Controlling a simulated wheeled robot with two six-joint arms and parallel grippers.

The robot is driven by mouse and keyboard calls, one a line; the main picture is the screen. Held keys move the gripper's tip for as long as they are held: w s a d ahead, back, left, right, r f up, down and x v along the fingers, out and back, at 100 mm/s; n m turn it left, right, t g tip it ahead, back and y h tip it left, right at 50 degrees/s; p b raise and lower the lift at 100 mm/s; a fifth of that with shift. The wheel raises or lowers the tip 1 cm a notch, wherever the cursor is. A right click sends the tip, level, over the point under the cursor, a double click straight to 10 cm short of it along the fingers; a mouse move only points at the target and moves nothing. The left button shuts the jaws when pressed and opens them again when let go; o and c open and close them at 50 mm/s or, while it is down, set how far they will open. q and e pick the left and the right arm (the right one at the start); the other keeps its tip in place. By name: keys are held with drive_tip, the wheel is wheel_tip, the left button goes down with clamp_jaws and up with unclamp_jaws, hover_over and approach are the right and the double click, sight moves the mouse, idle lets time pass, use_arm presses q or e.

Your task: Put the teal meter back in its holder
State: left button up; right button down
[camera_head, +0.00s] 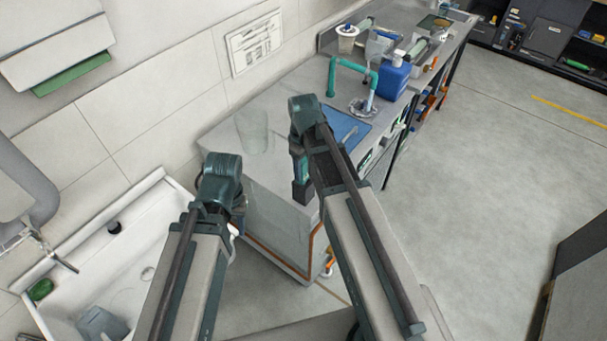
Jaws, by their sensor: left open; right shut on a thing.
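My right gripper (301,150) hangs below its wrist over the front of the counter. It is shut on a teal and dark piece (303,190) that appears to be the teal meter; my arm hides much of it. My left gripper (238,212) is further left, beside the counter's near end, and is open with nothing visible in it; its fingers are mostly hidden. I cannot make out the holder for certain. A blue mat or basin (345,128) lies on the counter just right of my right wrist.
The grey counter (220,138) bears a clear glass vessel (253,132) near the wall. A white sink (135,245) is at left. Open floor (480,170) lies right.

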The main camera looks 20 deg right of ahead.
use_arm(q)
drive_tip(key=shift+f, duration=0.2)
use_arm(e)
drive_tip(key=shift+f, duration=0.2)
drive_tip(key=shift+f, duration=0.25)
drive_tip(key=shift+c, duration=1)
unclamp_jaws()
drive_tip(key=shift+r, duration=0.1)
use_arm(q)
drive_tip(key=shift+f, duration=0.1)
use_arm(e)
wheel_tip(320, 180, up, 12)
drive_tip(key=p, duration=1.2)
drive_tip(key=shift+r, duration=0.2)
use_arm(q)
wheel_tip(320, 180, up, 12)
use_arm(e)
drive_tip(key=s+a+m+h, duration=0.1)
drive_tip(key=s+a+m, duration=0.3)
drive_tip(key=s+a, duration=0.6)
drive_tip(key=s, duration=0.4)
drive_tip(key=shift+s+a, duration=0.2)
drive_tip(key=shift+a, duration=0.1)
